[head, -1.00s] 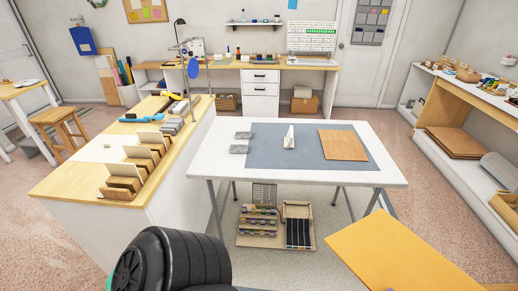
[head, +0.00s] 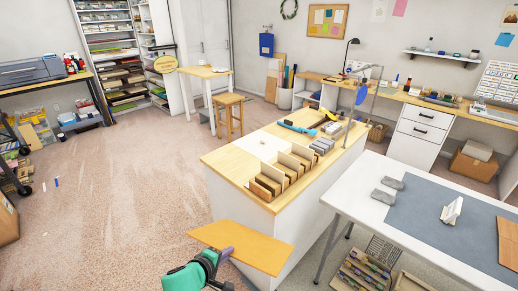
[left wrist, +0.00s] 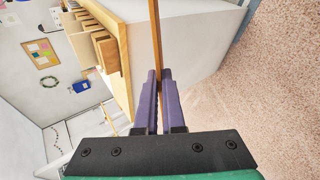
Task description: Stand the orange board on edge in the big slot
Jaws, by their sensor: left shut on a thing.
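The orange board (head: 245,245) is a flat, thin panel held roughly level in front of the near end of the counter. My left gripper (head: 222,256) is shut on its near edge. In the left wrist view the board (left wrist: 155,40) shows edge-on between the two purple fingers (left wrist: 159,88). A row of wooden uprights with gaps (head: 284,174) stands on the counter top, beyond and above the board in the picture. I cannot tell which gap is the big slot. My right gripper is not in view.
The counter (head: 232,162) has a wooden top and white sides; grey blocks and tools lie farther along it. A white table (head: 345,200) with a grey mat (head: 425,215) stands to the right. The floor (head: 120,200) to the left is largely clear.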

